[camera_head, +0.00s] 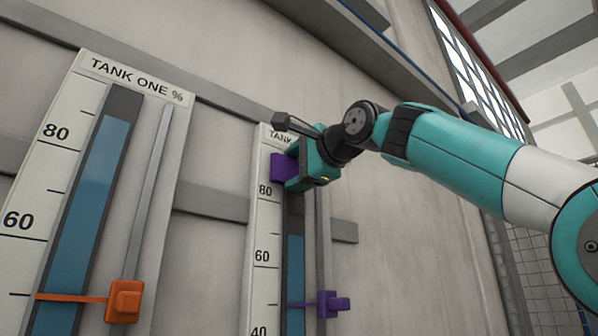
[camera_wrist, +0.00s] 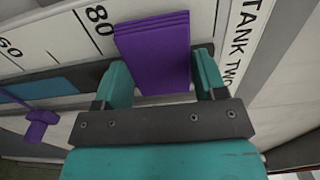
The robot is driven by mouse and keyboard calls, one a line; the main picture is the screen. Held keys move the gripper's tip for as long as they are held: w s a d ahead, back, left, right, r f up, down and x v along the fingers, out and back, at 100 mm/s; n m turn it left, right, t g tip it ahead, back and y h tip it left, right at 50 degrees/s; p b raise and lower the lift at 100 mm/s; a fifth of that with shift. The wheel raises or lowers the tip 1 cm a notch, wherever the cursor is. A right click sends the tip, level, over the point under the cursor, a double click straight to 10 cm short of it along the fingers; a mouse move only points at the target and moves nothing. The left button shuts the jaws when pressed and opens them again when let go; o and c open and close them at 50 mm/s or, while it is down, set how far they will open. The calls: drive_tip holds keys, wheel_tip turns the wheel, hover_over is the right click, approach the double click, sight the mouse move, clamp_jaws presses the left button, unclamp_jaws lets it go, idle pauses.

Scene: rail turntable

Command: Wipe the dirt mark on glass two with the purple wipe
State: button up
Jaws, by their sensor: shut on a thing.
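The purple wipe (camera_head: 283,168) is a thick block held at the upper part of the tank two gauge. My gripper (camera_head: 300,170) is shut on it. In the wrist view the wipe (camera_wrist: 155,58) sits between the two teal fingers of my gripper (camera_wrist: 160,85), just right of the 80 mark. Glass two (camera_head: 295,262) is the dark vertical strip with blue liquid up to a little above 60. The wipe and gripper cover its upper part. I see no dirt mark; it may be hidden. I cannot tell whether the wipe touches the glass.
The tank two panel (camera_head: 264,222) has a purple pointer (camera_head: 330,304) low on its rail. The tank one panel (camera_head: 60,165) with an orange pointer (camera_head: 124,301) stands at left. Grey horizontal rails (camera_head: 212,201) cross the wall. Right of tank two the wall is bare.

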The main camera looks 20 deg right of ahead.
drive_tip(key=shift+w+r, duration=0.1)
drive_tip(key=shift+r, duration=0.45)
drive_tip(key=d, duration=0.2)
drive_tip(key=w+d, duration=0.1)
drive_tip(key=d, duration=0.1)
drive_tip(key=shift+v, duration=2.95)
drive_tip(key=shift+s, duration=0.1)
drive_tip(key=v, duration=0.2)
drive_tip(key=shift+s+d, duration=0.1)
drive_tip(key=shift+s, duration=0.3)
